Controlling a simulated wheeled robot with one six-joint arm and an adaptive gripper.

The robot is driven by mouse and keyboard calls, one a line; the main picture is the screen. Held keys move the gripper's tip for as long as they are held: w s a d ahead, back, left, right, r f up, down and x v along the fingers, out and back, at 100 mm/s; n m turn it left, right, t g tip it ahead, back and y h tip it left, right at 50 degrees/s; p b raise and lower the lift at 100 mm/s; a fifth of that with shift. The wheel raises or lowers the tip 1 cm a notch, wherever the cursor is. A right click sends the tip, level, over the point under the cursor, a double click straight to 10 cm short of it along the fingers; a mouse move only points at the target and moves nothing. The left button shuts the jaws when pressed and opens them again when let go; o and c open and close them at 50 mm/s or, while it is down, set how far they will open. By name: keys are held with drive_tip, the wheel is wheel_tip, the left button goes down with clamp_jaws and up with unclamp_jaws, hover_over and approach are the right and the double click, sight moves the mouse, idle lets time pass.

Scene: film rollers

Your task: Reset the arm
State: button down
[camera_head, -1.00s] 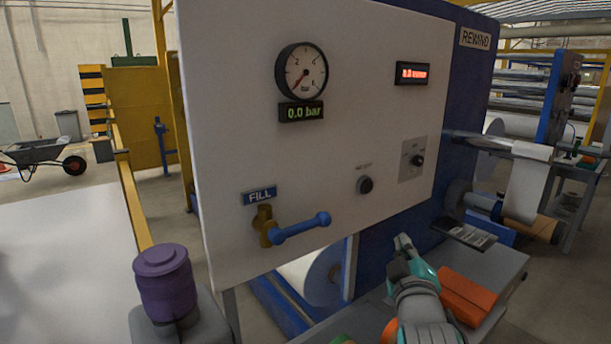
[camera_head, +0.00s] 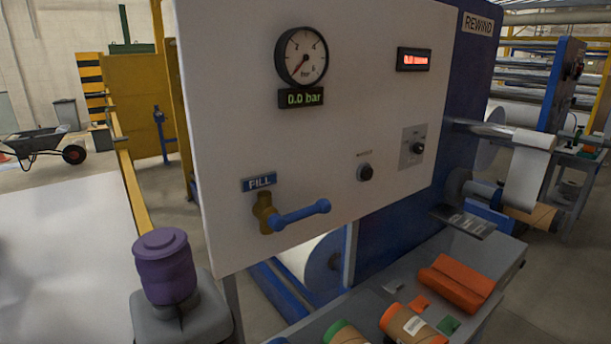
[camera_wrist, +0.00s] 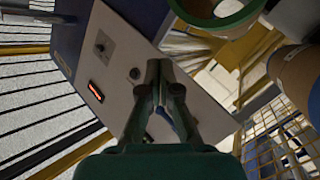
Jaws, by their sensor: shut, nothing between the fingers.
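My gripper (camera_wrist: 160,68) shows in the wrist view with its two dark green fingers together and nothing between them. It points toward the pale control panel (camera_wrist: 190,90), which appears tilted behind it and apart from it as far as I can tell. In the head view, no part of my gripper shows.
A grey bench (camera_head: 375,292) below the panel holds an orange block (camera_head: 455,285), cardboard-cored rolls (camera_head: 408,325) and small coloured pieces. The blue REWIND machine (camera_head: 385,220) stands behind. A yellow rail (camera_head: 130,185) runs on the left. Large round rolls (camera_wrist: 300,80) are close in the wrist view.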

drive_tip(key=s+f+m+g+y, duration=0.1)
drive_tip(key=s+f, duration=0.3)
drive_tip(key=s, duration=0.4)
drive_tip(key=s+f+m, duration=0.1)
drive_tip(key=s+f, duration=0.3)
drive_tip(key=s, duration=0.4)
drive_tip(key=s+r+m+g, duration=0.1)
drive_tip(key=s+m, duration=0.3)
drive_tip(key=s, duration=1.5)
drive_tip(key=shift+r, duration=0.2)
